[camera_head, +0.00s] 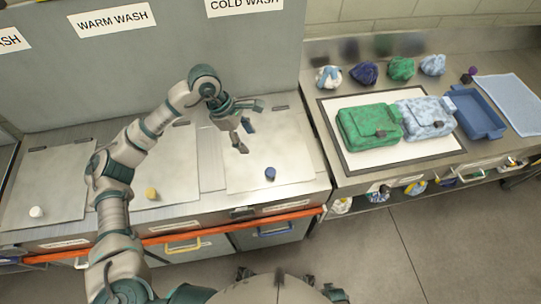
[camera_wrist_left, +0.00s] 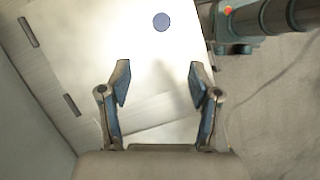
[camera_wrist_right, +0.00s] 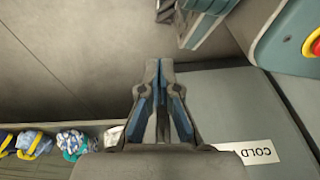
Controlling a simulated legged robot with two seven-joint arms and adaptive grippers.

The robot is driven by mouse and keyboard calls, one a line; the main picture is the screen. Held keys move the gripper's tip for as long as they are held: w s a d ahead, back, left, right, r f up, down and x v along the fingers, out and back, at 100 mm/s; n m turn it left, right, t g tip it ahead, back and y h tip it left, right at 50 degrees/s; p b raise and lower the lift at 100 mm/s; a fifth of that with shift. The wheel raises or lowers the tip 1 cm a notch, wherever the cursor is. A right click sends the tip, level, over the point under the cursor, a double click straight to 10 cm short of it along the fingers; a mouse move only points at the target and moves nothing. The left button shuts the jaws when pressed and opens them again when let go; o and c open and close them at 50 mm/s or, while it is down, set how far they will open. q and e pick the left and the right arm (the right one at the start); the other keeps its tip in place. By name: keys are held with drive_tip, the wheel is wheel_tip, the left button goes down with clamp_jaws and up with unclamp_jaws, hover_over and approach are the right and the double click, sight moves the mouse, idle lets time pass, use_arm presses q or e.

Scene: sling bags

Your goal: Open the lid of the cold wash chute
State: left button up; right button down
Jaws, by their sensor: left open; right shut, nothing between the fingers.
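The cold wash chute lid (camera_head: 245,178) is a flat metal panel lying shut in the counter under the COLD WASH sign (camera_head: 243,4). A blue knob (camera_head: 270,173) stands near its front edge. My left gripper (camera_head: 250,127) is open and empty above the back part of the lid, apart from the knob. In the left wrist view the knob (camera_wrist_left: 161,21) lies beyond the fingertips (camera_wrist_left: 159,68), over the pale lid (camera_wrist_left: 155,45). My right gripper (camera_wrist_right: 159,62) is shut and empty in the right wrist view, low near a COLD label (camera_wrist_right: 257,152).
The warm wash lid (camera_head: 160,170) with a yellow knob (camera_head: 151,193) is to the left. An orange rail (camera_head: 180,238) runs along the counter front. To the right, a green bag (camera_head: 369,127), a pale blue bag (camera_head: 426,118) and a blue tray (camera_head: 478,112) occupy a steel table.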

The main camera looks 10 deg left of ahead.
use_arm(q)
approach(270, 171)
drive_tip(key=x, duration=0.9)
use_arm(e)
drive_tip(key=shift+s+f, duration=0.15)
drive_tip(key=shift+s, duration=0.35)
drive_tip(key=shift+s+f, duration=0.15)
drive_tip(key=shift+s, duration=0.35)
use_arm(q)
clamp_jaws()
